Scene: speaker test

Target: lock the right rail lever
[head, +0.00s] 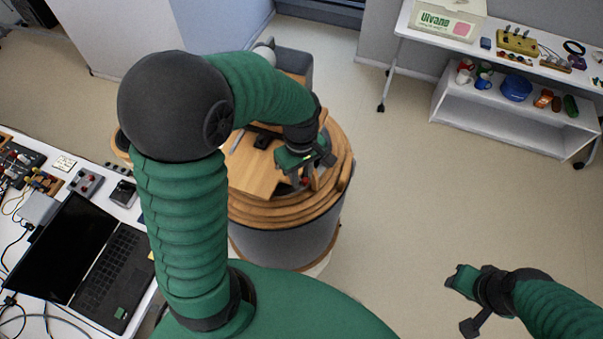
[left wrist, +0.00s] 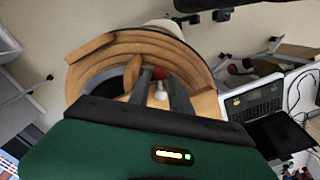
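A round wooden drum top (head: 290,215) with stepped rings sits on a grey cylinder. A small red part (head: 305,181), perhaps the lever's knob, shows at its right side beside an upright wooden piece (head: 318,178). In the left wrist view the red part (left wrist: 158,73) lies between or just beyond my left fingertips, with a small pale knob (left wrist: 160,94) nearer. My left gripper (head: 308,168) is over the drum's right side, its fingers apart; contact cannot be told. My right gripper (head: 462,304) is open and empty, low at the right, away from the drum.
A desk with a laptop (head: 95,265) and small devices stands at the left. A white shelf (head: 490,105) with mugs, a blue pot and a box is at the back right. A grey bin (head: 293,62) stands behind the drum. The floor right of the drum is clear.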

